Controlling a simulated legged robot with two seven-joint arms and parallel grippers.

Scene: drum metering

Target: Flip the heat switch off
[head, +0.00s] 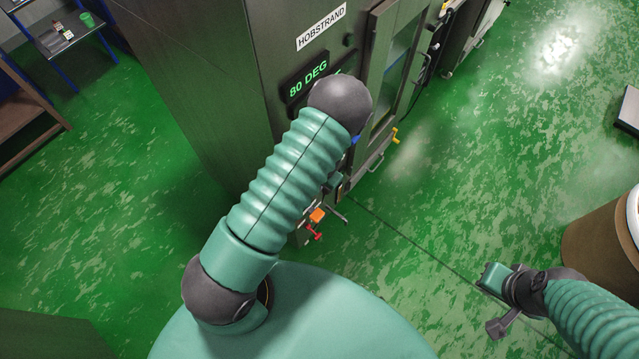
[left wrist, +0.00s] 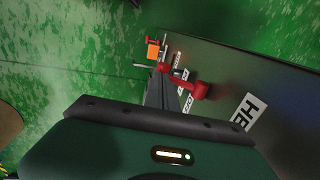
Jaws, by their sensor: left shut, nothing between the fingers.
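In the left wrist view a red switch lever (left wrist: 197,88) stands out from the dark machine panel, with small white labels beside it and a larger label beginning "HE" (left wrist: 245,112). I take this lever to be the heat switch. My left gripper (left wrist: 161,80) is shut and empty, its fingers just left of the lever; I cannot tell whether they touch it. In the head view my left arm hides the lever and most of this gripper. My right gripper (head: 497,302) is at the lower right, away from the machine; its finger opening is unclear.
The tall dark machine (head: 205,90) carries a HOBSTRAND label (head: 321,27) and a green "80 DEG" display (head: 308,79). An orange block (head: 317,215) and a red handle (head: 315,232) stick out low on it. A brown drum (head: 598,240) stands at the right. The green floor between is clear.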

